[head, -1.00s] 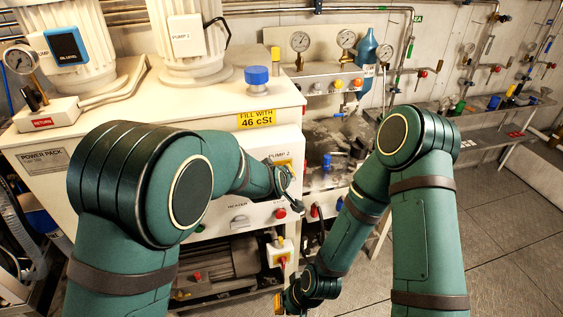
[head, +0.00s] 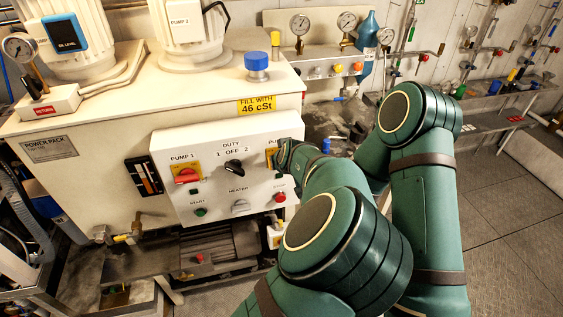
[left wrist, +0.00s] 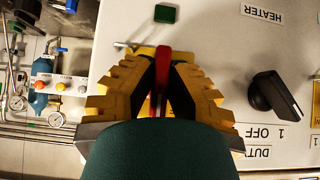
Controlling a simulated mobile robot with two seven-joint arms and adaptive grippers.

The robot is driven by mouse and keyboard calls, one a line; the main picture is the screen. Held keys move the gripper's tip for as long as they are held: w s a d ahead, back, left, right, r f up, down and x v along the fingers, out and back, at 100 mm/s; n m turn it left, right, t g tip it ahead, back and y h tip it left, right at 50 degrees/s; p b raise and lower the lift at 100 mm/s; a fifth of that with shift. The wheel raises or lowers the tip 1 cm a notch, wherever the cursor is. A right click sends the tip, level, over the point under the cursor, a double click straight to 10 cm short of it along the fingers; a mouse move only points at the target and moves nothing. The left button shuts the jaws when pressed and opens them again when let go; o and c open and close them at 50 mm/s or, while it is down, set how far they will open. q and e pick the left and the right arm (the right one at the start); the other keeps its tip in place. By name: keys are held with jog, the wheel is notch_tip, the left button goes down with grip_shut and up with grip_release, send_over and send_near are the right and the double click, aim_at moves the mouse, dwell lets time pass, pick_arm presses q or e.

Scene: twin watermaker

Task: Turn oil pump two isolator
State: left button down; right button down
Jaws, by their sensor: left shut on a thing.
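The oil pump two isolator is a red handle (left wrist: 164,84) on a yellow plate, seen in the left wrist view. My left gripper (left wrist: 163,80) has its yellow stepped fingers shut on this red handle, one finger on each side. In the head view the left gripper (head: 282,154) is at the right end of the white control panel (head: 221,170). It covers most of the isolator there, and only an edge of the yellow plate (head: 270,158) shows. My right gripper is out of view, hidden behind my arms.
The pump one isolator (head: 187,173) is at the panel's left. The black duty switch (head: 234,166) is at its middle, turned at an angle. The heater switch (head: 240,206), green start button (head: 200,211) and red stop button (head: 279,197) lie below. A blue cap (head: 256,62) stands on the tank top.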

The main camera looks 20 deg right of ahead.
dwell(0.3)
pick_arm(q)
jog(key=c, duration=1)
grip_release()
jog(key=shift+w+f, duration=0.1)
jog(key=shift+f, duration=0.05)
jog(key=shift+v, duration=3.8)
